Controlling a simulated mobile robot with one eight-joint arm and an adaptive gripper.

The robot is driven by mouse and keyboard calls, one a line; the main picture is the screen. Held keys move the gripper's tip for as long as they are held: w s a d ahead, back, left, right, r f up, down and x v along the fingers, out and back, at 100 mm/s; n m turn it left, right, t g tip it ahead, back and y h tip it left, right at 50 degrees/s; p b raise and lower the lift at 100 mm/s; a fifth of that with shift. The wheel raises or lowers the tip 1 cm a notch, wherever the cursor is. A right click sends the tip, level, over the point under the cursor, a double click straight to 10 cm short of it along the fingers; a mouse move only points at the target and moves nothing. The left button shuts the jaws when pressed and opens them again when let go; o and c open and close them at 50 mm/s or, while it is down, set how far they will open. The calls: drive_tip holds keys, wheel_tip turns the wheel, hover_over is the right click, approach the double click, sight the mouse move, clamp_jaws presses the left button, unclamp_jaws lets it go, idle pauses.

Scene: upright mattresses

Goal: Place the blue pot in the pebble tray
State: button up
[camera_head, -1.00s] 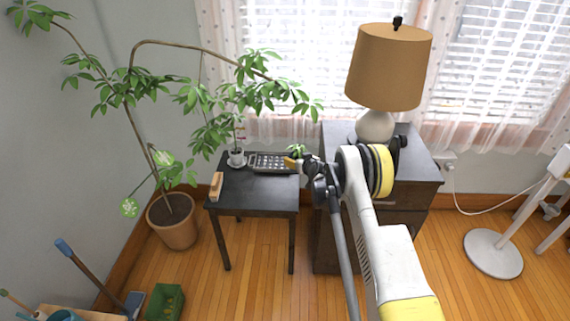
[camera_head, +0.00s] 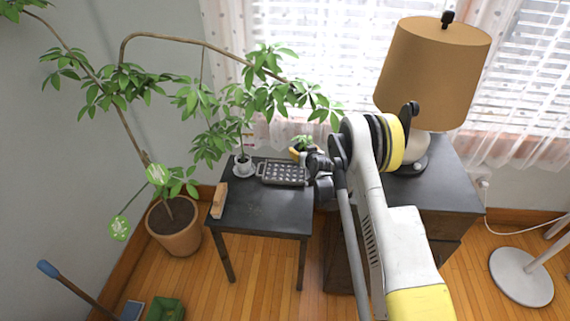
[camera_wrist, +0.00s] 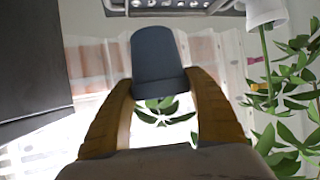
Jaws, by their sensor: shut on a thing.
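The blue pot (camera_wrist: 158,60) is between the two yellow fingers of my gripper (camera_wrist: 160,82) in the wrist view, with green leaves at its open end. My gripper is shut on it. In the head view my gripper (camera_head: 299,153) is beside the far right corner of the pebble tray (camera_head: 283,173), with leaves showing above it; the pot itself is mostly hidden there. The tray is dark, holds rows of pebbles, and lies at the back of the black table. Its edge also shows at the top of the wrist view (camera_wrist: 170,10). The pot appears apart from the tray.
A white pot (camera_head: 243,166) with a plant stands left of the tray. A wooden brush-like object (camera_head: 218,201) lies at the black table's (camera_head: 262,214) left edge. The table's front is clear. A lamp (camera_head: 432,75) stands on a dark cabinet at right. Plant branches overhang the table.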

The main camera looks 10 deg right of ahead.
drive_tip(key=w+a+f+b, duration=0.1)
drive_tip(key=a+f, duration=0.1)
drive_tip(key=f, duration=0.1)
drive_tip(key=w+a+f+b, duration=0.1)
drive_tip(key=a+f+b, duration=0.1)
drive_tip(key=f, duration=0.1)
drive_tip(key=w+a+f+b, duration=0.1)
drive_tip(key=w+a+f, duration=0.1)
drive_tip(key=f, duration=0.1)
drive_tip(key=shift+w+a+b, duration=0.1)
drive_tip(key=shift+a+b, duration=0.05)
drive_tip(key=shift+b, duration=0.25)
drive_tip(key=shift+r, duration=0.2)
drive_tip(key=o, duration=1.4)
drive_tip(key=shift+f, duration=0.15)
